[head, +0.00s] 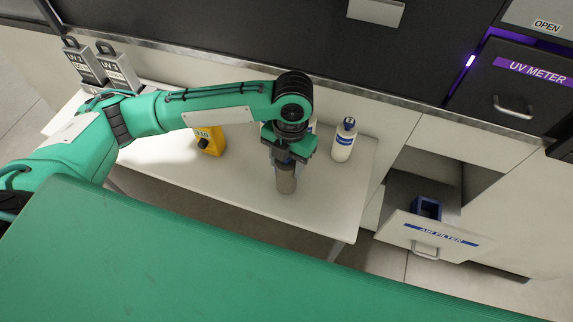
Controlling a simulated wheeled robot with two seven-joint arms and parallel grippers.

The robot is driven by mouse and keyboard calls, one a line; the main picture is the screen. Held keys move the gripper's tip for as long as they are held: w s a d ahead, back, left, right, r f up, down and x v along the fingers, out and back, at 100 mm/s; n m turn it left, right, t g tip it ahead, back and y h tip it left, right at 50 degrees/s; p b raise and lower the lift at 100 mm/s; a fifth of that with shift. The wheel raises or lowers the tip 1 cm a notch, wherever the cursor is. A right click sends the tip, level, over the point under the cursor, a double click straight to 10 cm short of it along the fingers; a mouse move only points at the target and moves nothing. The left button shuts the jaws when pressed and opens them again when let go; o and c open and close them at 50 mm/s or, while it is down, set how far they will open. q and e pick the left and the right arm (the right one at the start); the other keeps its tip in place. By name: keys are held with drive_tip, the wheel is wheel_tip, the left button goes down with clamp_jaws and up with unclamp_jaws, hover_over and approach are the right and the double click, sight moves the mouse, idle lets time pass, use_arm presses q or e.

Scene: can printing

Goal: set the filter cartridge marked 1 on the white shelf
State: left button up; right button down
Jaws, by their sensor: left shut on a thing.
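My left gripper (285,161) points down and is shut on a grey cylinder (286,183), which looks like the filter cartridge. The cylinder is upright, over the right half of the white shelf (235,182). I cannot tell whether its lower end touches the shelf surface. No number on it can be read, and its top is hidden by the gripper. My right gripper is not in view.
A white bottle with a blue label (344,140) stands right of the gripper; another is mostly hidden behind it. A yellow device (210,139) stands left. UV lamps (118,68) stand at the far left. An open AIR FILTER drawer (432,236) holds a blue box (427,208).

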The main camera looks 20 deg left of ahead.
use_arm(q)
wheel_tip(320, 180, down, 2)
drive_tip(key=shift+f, duration=0.3)
drive_tip(key=shift+f, duration=0.1)
drive_tip(key=o, duration=1.4)
drive_tip(key=shift+c, duration=0.2)
drive_tip(key=shift+r, duration=0.25)
drive_tip(key=r, duration=0.3)
drive_tip(key=w+r+b, duration=0.1)
drive_tip(key=r, duration=0.3)
drive_tip(key=r+b, duration=0.1)
drive_tip(key=r, duration=0.2)
drive_tip(key=shift+w+d+r, duration=0.15)
drive_tip(key=shift+r, duration=0.7)
